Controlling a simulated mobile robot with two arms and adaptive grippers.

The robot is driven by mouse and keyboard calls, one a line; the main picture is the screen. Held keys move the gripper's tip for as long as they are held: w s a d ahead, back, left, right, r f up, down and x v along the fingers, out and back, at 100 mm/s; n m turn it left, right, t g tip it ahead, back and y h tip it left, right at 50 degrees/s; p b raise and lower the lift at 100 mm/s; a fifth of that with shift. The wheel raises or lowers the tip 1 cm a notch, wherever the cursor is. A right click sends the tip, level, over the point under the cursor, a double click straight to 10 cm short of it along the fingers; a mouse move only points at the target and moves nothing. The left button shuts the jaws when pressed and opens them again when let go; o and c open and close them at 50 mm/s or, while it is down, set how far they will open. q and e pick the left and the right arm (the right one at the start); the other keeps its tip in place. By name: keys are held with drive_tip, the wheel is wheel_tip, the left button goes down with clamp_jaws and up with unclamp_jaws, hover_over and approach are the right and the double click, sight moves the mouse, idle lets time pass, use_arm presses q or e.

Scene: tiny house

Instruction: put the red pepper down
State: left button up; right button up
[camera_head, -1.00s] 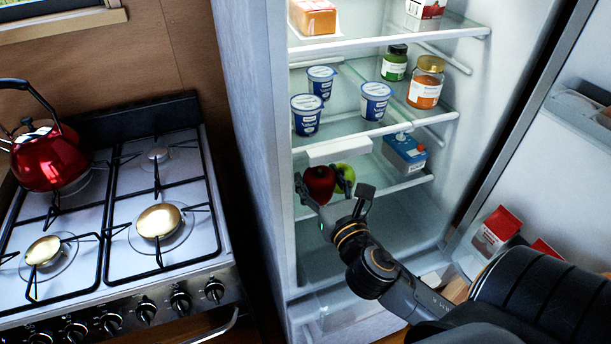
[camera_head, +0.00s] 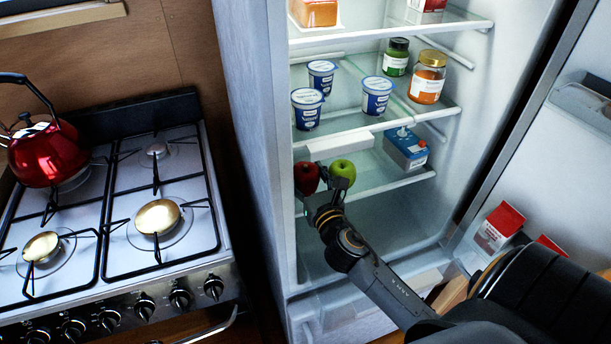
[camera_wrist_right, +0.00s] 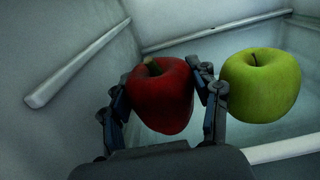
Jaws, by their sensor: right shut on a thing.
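The red pepper (camera_head: 306,176) is at the left of a lower glass shelf inside the open fridge. It also shows in the right wrist view (camera_wrist_right: 162,97), with its stem upward. My right gripper (camera_head: 318,197) reaches into the fridge; in the wrist view its two fingers (camera_wrist_right: 165,105) are on either side of the pepper, shut on it. A green apple (camera_head: 343,171) is just right of the pepper, and it also shows in the wrist view (camera_wrist_right: 260,84). I cannot tell whether the pepper's underside touches the shelf (camera_head: 385,184). My left gripper is not in view.
A blue carton (camera_head: 405,150) stands right of the apple on that shelf. Yogurt cups (camera_head: 377,97) and jars (camera_head: 427,80) stand on the shelf above. The fridge's left wall is close to the pepper. A stove (camera_head: 100,215) with a red kettle (camera_head: 44,155) is at the left.

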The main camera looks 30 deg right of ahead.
drive_tip(key=shift+f, duration=0.15)
drive_tip(key=o, duration=1)
drive_tip(key=shift+r, duration=0.25)
drive_tip(key=shift+s+a+f, duration=0.1)
drive_tip(key=shift+s, duration=0.2)
drive_tip(key=b+v, duration=0.2)
drive_tip(key=v, duration=0.9)
drive_tip(key=shift+s, duration=0.25)
